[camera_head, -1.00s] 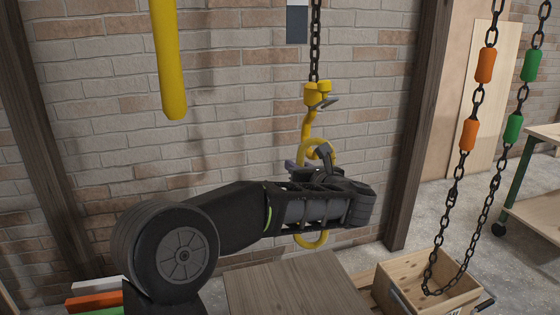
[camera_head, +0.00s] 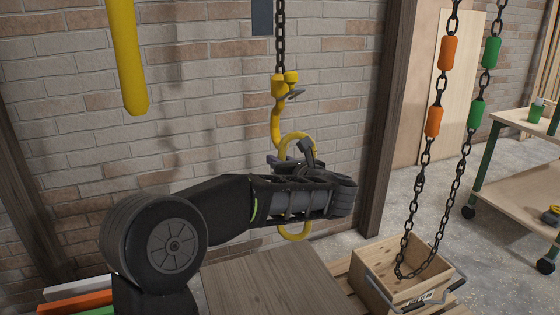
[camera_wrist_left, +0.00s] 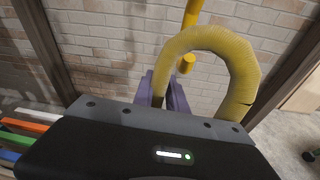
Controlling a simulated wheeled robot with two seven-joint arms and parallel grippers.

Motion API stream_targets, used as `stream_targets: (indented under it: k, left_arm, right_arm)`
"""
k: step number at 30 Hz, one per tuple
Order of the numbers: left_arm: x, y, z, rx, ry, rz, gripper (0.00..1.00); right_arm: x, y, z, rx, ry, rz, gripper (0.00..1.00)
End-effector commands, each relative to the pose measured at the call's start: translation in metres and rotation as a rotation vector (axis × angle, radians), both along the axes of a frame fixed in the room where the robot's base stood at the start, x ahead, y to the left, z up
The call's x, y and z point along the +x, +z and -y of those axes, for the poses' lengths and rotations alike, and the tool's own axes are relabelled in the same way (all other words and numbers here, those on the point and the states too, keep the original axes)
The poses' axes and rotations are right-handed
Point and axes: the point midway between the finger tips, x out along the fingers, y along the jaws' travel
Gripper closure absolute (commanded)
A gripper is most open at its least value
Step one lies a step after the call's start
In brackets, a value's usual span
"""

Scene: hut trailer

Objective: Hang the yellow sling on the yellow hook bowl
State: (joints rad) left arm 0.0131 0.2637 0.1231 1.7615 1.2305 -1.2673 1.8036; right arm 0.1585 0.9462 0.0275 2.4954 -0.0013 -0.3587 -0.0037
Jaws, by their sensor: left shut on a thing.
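The yellow sling (camera_head: 296,231) is a loop in my left gripper (camera_head: 290,160), which is shut on it. In the head view its top shows above the gripper and its bottom below; the middle is hidden. The sling (camera_wrist_left: 248,75) arches large in the left wrist view, above the purplish fingers (camera_wrist_left: 164,92). The yellow hook (camera_head: 276,122) hangs from a dark chain just above and left of the sling's top. Its bowl is hidden behind the sling and gripper. Whether the sling touches the hook or surrounds its tip I cannot tell. My right gripper is not in view.
A yellow post (camera_head: 127,60) hangs at the upper left. A wooden crate (camera_head: 385,290) stands at the lower right, with a chain with orange and green sleeves (camera_head: 449,55) dangling into it. A wooden tabletop (camera_head: 265,285) lies below. A brick wall is behind.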

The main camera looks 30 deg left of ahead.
Motion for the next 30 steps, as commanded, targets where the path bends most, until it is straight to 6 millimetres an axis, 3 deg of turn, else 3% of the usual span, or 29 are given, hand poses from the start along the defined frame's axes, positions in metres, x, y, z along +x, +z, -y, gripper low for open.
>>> stream_targets:
  k: [30]
  left_arm:
    - [0.038, -0.004, -0.054, 0.001, 0.000, -0.001, 1.00]
  right_arm:
    - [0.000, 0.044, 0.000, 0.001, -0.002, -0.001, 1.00]
